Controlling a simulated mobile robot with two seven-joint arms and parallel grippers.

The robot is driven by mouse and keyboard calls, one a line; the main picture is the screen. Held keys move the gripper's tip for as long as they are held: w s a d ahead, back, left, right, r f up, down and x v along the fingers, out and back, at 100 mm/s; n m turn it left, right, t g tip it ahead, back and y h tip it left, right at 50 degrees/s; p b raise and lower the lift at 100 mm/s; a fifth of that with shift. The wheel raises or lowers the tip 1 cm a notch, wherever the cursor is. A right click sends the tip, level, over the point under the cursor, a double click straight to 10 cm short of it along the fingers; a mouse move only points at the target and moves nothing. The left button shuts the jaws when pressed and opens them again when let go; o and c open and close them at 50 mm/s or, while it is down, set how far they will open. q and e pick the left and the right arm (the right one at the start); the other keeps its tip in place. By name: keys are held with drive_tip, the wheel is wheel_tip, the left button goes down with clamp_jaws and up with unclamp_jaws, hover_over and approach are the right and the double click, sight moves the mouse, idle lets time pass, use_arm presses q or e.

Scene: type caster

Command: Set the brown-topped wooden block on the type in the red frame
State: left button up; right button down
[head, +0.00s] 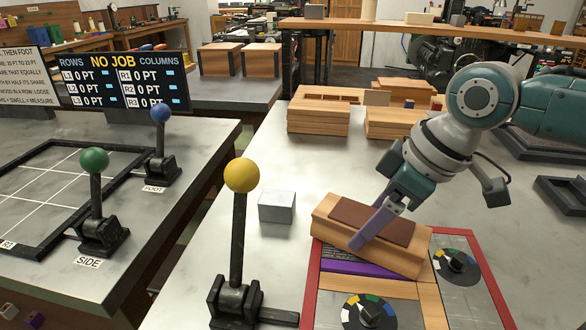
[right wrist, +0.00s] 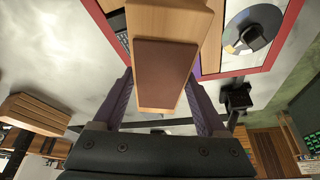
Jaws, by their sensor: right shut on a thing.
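The wooden block (head: 325,223) with the brown top pad is in my right gripper (head: 378,226), whose purple fingers straddle its sides. The block lies slantwise over the back of the red frame (head: 312,283), slightly tilted in the head view. Under its front edge show dark type (head: 345,257) with small pale lettering and a purple strip (head: 362,269). The block hides the rest of the type. I cannot tell whether it touches the type. In the right wrist view the block (right wrist: 168,18) sits between both fingers. My left gripper is out of view.
Two dials (head: 368,314) (head: 456,264) lie in the frame. A yellow-knobbed lever (head: 241,176) and a grey metal cube (head: 277,207) stand left of it. Wooden blocks (head: 318,121) and dark trays (head: 562,193) are behind. Bare table shows between cube and blocks.

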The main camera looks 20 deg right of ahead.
drive_tip(key=shift+f, duration=0.15)
unclamp_jaws()
